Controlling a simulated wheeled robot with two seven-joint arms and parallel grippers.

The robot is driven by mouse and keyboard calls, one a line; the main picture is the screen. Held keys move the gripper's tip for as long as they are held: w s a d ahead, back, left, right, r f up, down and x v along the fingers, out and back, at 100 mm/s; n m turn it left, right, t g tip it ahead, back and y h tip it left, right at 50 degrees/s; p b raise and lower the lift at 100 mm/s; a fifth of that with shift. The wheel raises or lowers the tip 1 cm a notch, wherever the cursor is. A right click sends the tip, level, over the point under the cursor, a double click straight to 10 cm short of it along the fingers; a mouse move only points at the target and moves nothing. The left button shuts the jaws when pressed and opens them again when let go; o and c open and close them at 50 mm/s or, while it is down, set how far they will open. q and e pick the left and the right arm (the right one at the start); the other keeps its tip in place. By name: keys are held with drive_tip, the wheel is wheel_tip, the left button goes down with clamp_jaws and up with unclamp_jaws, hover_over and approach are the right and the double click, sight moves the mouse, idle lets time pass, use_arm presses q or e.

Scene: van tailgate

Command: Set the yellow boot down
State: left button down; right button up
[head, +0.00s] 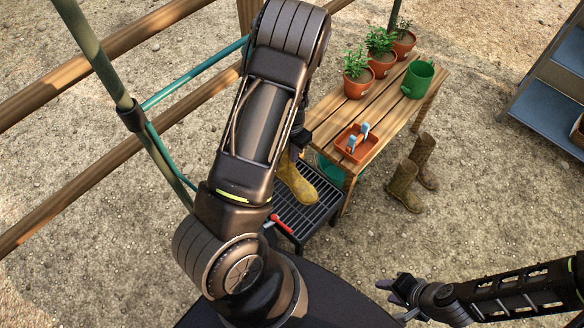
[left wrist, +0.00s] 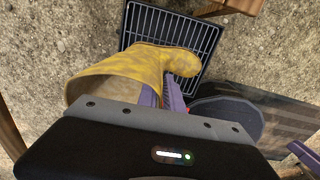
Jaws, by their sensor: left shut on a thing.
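The yellow boot (head: 297,180) is partly hidden behind my left arm in the head view. In the left wrist view the boot (left wrist: 130,70) lies across the picture, its open top at the left and its toe at the right. My left gripper (left wrist: 172,95) is shut on the boot. The boot is over a black slatted rack (head: 305,212), which also shows in the left wrist view (left wrist: 205,38). I cannot tell whether the boot touches the rack. My right gripper (head: 392,287) is at the lower right, away from the boot; its fingers are too small to read.
A wooden bench (head: 395,97) beside the rack holds potted plants, a green watering can (head: 418,79) and an orange tray (head: 356,146). A pair of brown boots (head: 405,186) stands on the gravel to its right. A wooden fence (head: 90,150) runs at left.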

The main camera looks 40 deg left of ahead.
sight(295, 168)
use_arm(q)
drive_tip(key=shift+f, duration=0.6)
drive_tip(key=shift+f+b, duration=0.35)
drive_tip(key=shift+f, duration=1.5)
drive_tip(key=shift+f, duration=0.15)
drive_tip(key=c, duration=1.5)
unclamp_jaws()
